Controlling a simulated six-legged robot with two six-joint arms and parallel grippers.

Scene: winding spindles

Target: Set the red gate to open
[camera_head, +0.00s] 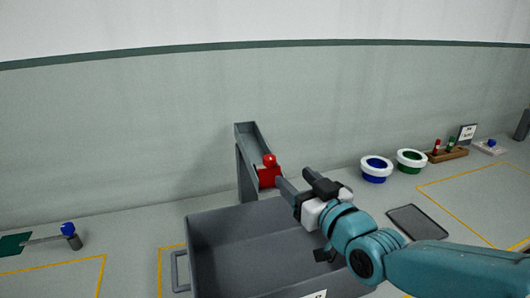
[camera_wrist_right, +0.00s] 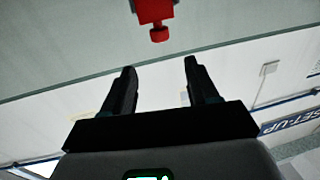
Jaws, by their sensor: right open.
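The red gate (camera_head: 268,177) is a small red plate with a round red knob on top, at the lower front end of a sloping grey chute (camera_head: 245,150). In the right wrist view the gate (camera_wrist_right: 152,11) is at the top, its knob pointing down toward the fingers. My right gripper (camera_head: 294,181) is just right of the gate, above the grey bin's back edge. Its fingers are open, with nothing between them in the wrist view (camera_wrist_right: 160,66), and appear apart from the knob. My left gripper is not in view.
A large grey bin (camera_head: 215,248) stands below the chute and my right arm. A blue-knobbed lever (camera_head: 69,232) is left.

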